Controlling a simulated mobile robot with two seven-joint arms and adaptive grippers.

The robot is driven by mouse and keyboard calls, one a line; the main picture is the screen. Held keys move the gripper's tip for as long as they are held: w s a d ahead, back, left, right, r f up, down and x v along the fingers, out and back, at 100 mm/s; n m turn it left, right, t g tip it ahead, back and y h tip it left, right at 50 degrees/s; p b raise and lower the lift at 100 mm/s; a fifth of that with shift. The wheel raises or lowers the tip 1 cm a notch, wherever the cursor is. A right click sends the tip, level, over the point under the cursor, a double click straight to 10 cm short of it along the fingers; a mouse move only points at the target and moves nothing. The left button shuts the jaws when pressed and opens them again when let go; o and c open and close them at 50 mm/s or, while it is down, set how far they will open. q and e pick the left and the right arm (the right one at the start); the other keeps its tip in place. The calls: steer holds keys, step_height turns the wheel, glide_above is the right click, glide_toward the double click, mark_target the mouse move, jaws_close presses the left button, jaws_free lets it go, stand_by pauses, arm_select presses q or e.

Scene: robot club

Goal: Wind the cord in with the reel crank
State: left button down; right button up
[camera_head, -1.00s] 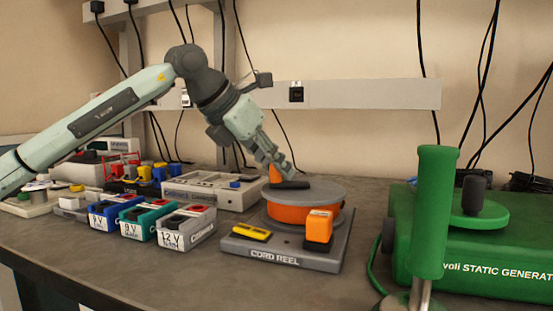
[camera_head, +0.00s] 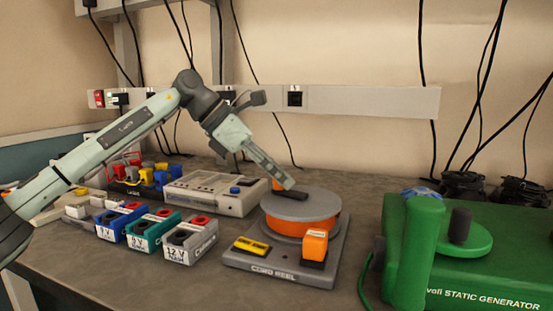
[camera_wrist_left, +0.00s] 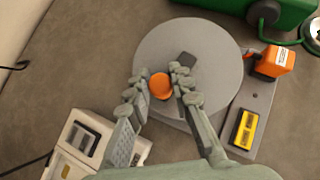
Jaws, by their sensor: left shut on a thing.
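The cord reel (camera_head: 300,222) stands on the table on a grey base marked CORD REEL. It has a grey round top and an orange drum. A dark crank arm (camera_head: 291,195) lies on the top with an upright orange knob (camera_head: 278,184) at its far-left side. My left gripper (camera_head: 282,181) reaches down from the upper left and is shut on the orange knob. In the left wrist view, the knob (camera_wrist_left: 160,85) sits between the two fingers, with the dark crank arm (camera_wrist_left: 187,60) beside it. The cord on the drum cannot be made out. My right gripper is not in view.
The green static generator (camera_head: 470,265) stands close on the right. Several battery boxes (camera_head: 150,238) and a grey meter box (camera_head: 217,193) stand to the left.

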arm_select(q)
steer(key=m+g, duration=0.1)
steer(key=w+d+m+g+p, duration=0.1)
steer(key=m, duration=0.1)
steer(key=shift+w+r+g, duration=0.1)
steer(key=shift+g, duration=0.2)
steer(key=shift+w+d+m+g, duration=0.15)
steer(key=shift+d+m+g, duration=0.2)
steer(key=shift+m, duration=0.35)
steer(key=shift+m+g, duration=0.45)
steer(key=shift+m, duration=0.05)
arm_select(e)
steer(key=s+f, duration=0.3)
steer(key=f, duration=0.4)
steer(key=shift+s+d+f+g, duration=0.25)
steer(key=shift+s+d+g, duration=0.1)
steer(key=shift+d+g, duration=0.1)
arm_select(q)
steer(key=shift+w, duration=0.1)
steer(key=c, duration=1.3)
jaws_free()
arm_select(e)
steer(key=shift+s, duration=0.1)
